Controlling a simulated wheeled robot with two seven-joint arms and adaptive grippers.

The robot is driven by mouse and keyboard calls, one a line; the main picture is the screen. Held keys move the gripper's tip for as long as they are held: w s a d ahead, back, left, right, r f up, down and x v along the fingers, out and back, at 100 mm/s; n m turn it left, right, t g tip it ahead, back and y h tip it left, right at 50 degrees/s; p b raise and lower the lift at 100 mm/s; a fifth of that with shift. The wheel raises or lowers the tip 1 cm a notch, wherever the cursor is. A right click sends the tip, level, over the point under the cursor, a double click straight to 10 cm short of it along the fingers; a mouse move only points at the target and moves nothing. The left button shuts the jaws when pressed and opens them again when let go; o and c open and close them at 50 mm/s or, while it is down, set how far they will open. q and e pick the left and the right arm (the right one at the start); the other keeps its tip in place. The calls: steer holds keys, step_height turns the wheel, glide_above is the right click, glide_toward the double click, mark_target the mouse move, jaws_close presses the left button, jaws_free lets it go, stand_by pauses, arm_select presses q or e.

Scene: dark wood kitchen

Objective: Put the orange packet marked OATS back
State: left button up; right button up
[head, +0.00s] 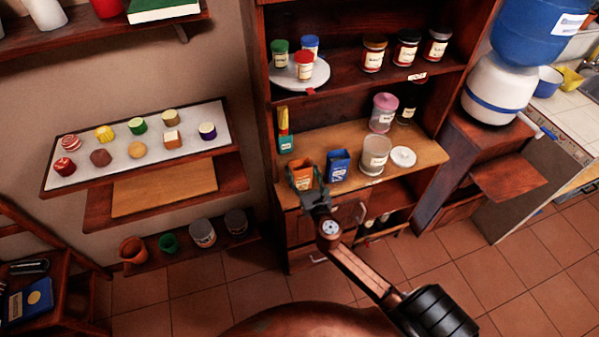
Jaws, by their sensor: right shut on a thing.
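The orange packet (304,172) is at the front left of the light wood counter of the cabinet (422,148). Its label is too small to read here. My right gripper (302,184) is shut on the orange packet, with its fingers around the packet's sides. The packet looks upright; I cannot tell whether it touches the counter. A blue packet (339,165) stands just to its right. My left gripper is out of view.
A cream canister (374,155), its white lid (403,157) and a pink-lidded jar (383,112) stand further right. A green and yellow item (285,138) stands behind left. The upper shelf (343,83) holds several jars and a round tray (318,75).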

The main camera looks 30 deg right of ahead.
steer(key=shift+r, duration=0.15)
steer(key=shift+f, duration=0.2)
steer(key=o, duration=1.3)
steer(key=shift+r, duration=0.1)
steer(key=v, duration=1.2)
steer(key=shift+s, duration=0.1)
